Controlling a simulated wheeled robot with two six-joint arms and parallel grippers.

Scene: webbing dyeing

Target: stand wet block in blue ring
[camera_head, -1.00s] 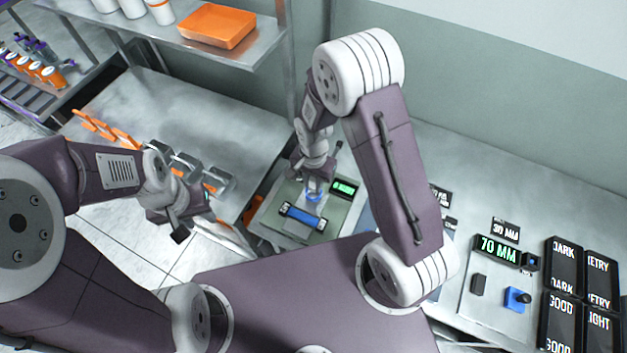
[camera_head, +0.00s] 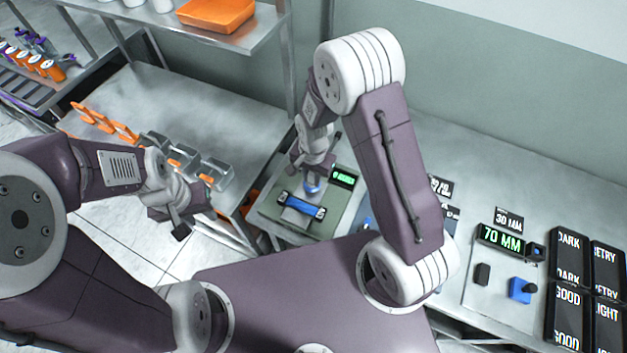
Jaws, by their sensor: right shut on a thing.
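My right gripper (camera_head: 312,180) points down over the green-grey mat at the middle of the view and is shut on a small blue thing (camera_head: 312,187). It is too small and too covered by the fingers to tell whether this is the wet block or the blue ring. A blue bar with dark ends (camera_head: 302,205) lies across a grey piece just in front of it. My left gripper (camera_head: 180,220) hangs at the left, over the floor beside the metal table; its fingers are too unclear to tell open from shut.
The mat (camera_head: 273,212) also bears a black display with green text (camera_head: 343,176). Metal trays (camera_head: 215,172) and orange clips (camera_head: 103,118) stand on the left table. At the right are a 70 MM display (camera_head: 501,241), a blue device (camera_head: 520,290) and labelled black bins (camera_head: 569,254).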

